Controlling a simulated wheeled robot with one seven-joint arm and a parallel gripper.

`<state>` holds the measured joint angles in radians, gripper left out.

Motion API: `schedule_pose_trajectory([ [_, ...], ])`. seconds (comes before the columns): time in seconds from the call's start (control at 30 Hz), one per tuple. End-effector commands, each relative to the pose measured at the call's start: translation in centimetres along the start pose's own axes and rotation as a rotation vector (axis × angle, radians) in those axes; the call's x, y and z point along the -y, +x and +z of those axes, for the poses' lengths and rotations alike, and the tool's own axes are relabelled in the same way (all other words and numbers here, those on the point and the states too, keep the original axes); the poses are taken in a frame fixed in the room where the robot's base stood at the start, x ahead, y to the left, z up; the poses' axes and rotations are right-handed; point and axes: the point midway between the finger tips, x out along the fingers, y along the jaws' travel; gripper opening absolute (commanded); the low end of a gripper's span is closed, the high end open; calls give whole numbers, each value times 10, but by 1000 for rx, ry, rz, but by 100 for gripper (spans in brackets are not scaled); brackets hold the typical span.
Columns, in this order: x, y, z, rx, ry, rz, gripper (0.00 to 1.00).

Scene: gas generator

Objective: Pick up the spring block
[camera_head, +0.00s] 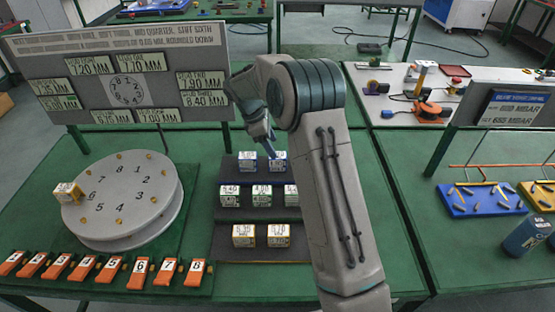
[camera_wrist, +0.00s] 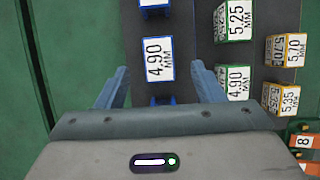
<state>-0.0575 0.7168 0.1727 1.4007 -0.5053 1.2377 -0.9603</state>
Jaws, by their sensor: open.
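Small white label blocks with coloured edges stand on a dark stepped rack; I cannot tell which one the task calls the spring block. A blue-edged block marked 4.90 MM (camera_wrist: 160,58) lies between and just ahead of the fingertips of my gripper (camera_wrist: 161,70) in the wrist view. The fingers are apart, with no visible contact with it. In the head view my gripper (camera_head: 268,140) reaches down to the back row, near two blue-edged blocks, the left one (camera_head: 247,161) and the right one (camera_head: 278,161). My arm hides part of the rack's right side.
Green-edged blocks (camera_wrist: 237,80) and orange-edged blocks (camera_wrist: 288,49) fill the other steps. A round numbered dial (camera_head: 124,195) stands left, with a block (camera_head: 67,193) on its rim. Orange numbered tags (camera_head: 138,273) line the front. A sign board (camera_head: 125,80) rises behind.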

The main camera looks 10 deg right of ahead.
Motion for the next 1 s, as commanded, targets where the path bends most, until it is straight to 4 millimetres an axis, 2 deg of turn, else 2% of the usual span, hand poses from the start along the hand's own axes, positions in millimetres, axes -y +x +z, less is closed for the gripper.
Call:
schedule_pose_trajectory([
  [0.1,0,17,0,1,0,-3,62],
  [0.37,0,37,0,1,0,-3,62],
  [0.6,-2,71,-2,0,1,-2,62],
  [0.9,-2,78,-3,-1,1,1,62],
  [0.93,-2,78,-3,-1,1,1,56],
  [1.0,-2,78,-3,-1,1,1,37],
])
